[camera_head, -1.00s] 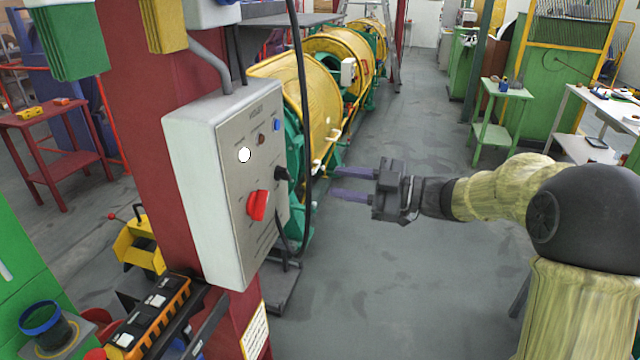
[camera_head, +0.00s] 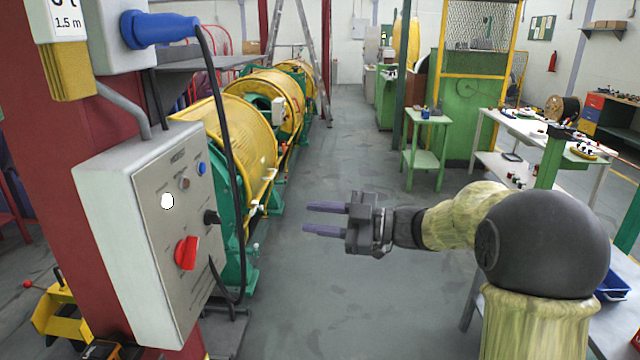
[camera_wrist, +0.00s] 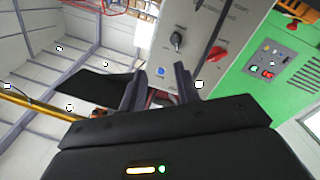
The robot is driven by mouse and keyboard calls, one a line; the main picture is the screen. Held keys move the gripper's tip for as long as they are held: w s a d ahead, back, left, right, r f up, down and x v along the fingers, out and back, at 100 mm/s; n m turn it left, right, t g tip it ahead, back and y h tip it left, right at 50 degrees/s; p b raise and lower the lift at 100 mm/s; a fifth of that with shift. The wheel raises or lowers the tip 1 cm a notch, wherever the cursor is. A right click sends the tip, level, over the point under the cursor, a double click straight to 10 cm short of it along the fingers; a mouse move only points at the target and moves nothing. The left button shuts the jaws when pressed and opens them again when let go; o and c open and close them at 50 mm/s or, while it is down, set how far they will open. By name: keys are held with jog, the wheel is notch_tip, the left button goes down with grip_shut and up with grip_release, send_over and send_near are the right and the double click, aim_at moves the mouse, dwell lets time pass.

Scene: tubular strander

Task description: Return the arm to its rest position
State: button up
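My gripper (camera_head: 326,218) is held out level over the aisle at the middle of the head view, its two purple-grey fingers pointing left. The fingers are apart with nothing between them. In the wrist view my gripper (camera_wrist: 158,84) also shows open and empty, and the control box (camera_wrist: 205,40) lies beyond it. In the head view the control box (camera_head: 128,245), with a red rotary switch, a black knob and small buttons, is to the left of the fingertips, with a clear gap.
A red column (camera_head: 45,130) carries the control box. A black cable (camera_head: 236,160) hangs beside it. The yellow and green strander (camera_head: 235,135) runs along the aisle. A green table (camera_head: 428,118) and a white workbench (camera_head: 525,128) stand at the right. The aisle floor (camera_head: 330,150) is clear.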

jog(key=w+d+f+m+t+h, duration=0.3)
jog(key=d+f+m+t+h, duration=0.7)
jog(key=m+h, duration=0.4)
jog(key=s+d+f+m+g+h, duration=0.1)
jog(key=s+f+m+g, duration=0.3)
jog(key=s, duration=0.7)
jog(key=s+d+f+m+g+h+p, duration=0.1)
jog(key=s+d+f+m+g+h, duration=0.1)
jog(key=s+f+g, duration=0.5)
jog(key=s+d+f+m, duration=0.1)
jog(key=s+d, duration=0.1)
jog(key=s, duration=0.2)
jog(key=shift+s+d+f+m+h, duration=0.25)
jog(key=shift+s+f+m+h, duration=0.05)
jog(key=shift+s+f+m, duration=0.1)
jog(key=shift+w, duration=0.15)
